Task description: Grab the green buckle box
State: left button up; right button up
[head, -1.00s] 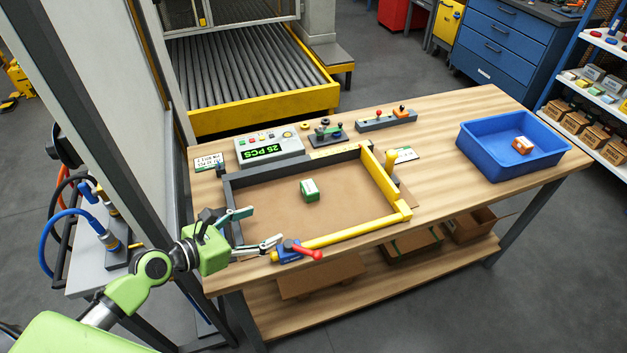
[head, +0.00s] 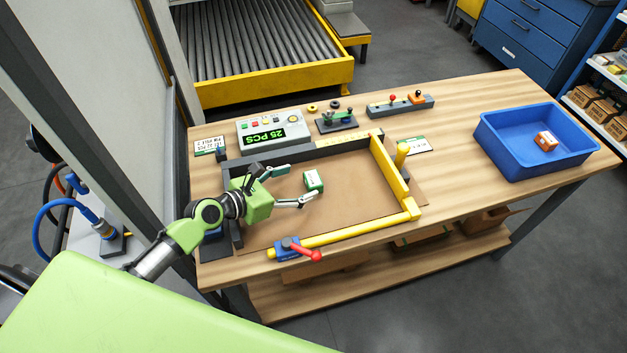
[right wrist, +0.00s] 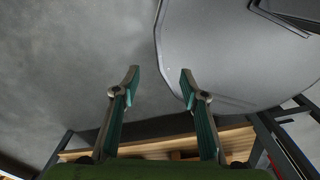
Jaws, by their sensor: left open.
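The green buckle box (head: 313,181), green with a white label on top, sits inside the framed tray area on the table. My left gripper (head: 303,184) is open over the tray, coming in from the left. Its two fingers point at the box, with the tips close to the box's left side; I cannot tell if they touch it. My right gripper (right wrist: 160,78) shows in the right wrist view, open and empty, with grey floor and a grey rounded surface beyond it. The box is not in that view.
The tray has a dark back rail, a yellow right rail (head: 389,168) and a yellow front bar (head: 345,234) with a red-handled clamp (head: 300,249). A counter display (head: 268,131) stands behind. A blue bin (head: 492,143) with an orange box (head: 546,141) stands at the right.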

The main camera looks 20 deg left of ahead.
aim_at(310, 180)
pick_arm(q)
jog(key=shift+w+d+f, duration=0.15)
jog(key=shift+w+d, duration=0.05)
jog(key=shift+w, duration=0.1)
jog(key=shift+w+d, duration=0.4)
jog(key=shift+d, duration=0.1)
jog(key=x, duration=0.4)
jog(key=shift+s+f, duration=0.1)
jog(key=shift+f, duration=0.05)
jog(key=shift+s, duration=0.1)
jog(key=shift+c, duration=1.2)
jog(key=c, duration=1.1)
pick_arm(e)
jog(key=shift+w+r, duration=0.25)
jog(key=shift+w, duration=0.55)
